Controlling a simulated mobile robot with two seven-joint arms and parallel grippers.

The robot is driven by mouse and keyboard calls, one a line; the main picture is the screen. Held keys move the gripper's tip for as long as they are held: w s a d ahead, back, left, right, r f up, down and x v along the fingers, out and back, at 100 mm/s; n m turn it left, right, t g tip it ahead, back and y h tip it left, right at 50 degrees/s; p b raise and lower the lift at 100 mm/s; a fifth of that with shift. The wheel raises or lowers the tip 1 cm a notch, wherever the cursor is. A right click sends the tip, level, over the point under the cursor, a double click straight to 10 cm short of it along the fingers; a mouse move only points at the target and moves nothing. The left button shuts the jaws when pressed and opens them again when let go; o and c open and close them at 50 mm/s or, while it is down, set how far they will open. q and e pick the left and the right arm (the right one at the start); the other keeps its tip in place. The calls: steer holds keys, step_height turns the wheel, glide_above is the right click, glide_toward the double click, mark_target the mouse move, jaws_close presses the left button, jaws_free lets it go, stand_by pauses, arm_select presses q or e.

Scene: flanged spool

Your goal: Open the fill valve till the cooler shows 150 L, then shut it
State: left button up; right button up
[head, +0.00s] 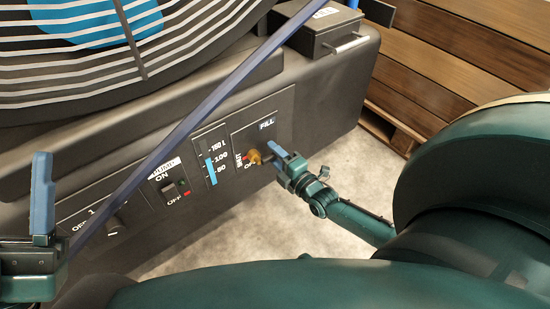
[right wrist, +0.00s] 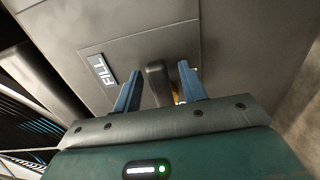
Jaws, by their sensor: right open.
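The dark cooler (head: 325,101) fills the left of the head view. Its gauge (head: 210,158) is marked 50, 100 and 150 L, and the blue column (head: 210,172) tops out near the 100 mark. The brass fill valve (head: 254,157) sits on the panel under the FILL label (head: 267,124). My right gripper (head: 276,159) is open at the valve. In the right wrist view its two blue fingers (right wrist: 160,92) stand either side of a dark lever (right wrist: 156,80), with a bit of brass behind. My left gripper (head: 42,205) is at the lower left, its jaw opening unclear.
A long dark blue rod (head: 190,122) crosses diagonally before the cooler. A pump switch (head: 173,187) and a rotary knob (head: 115,224) sit left of the gauge. Wooden pallets (head: 440,70) stand at the upper right. Bare floor (head: 325,165) shows below the cooler.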

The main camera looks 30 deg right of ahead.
steer(key=shift+w, duration=0.15)
steer(key=shift+c, duration=0.2)
jaws_close()
stand_by(0.4)
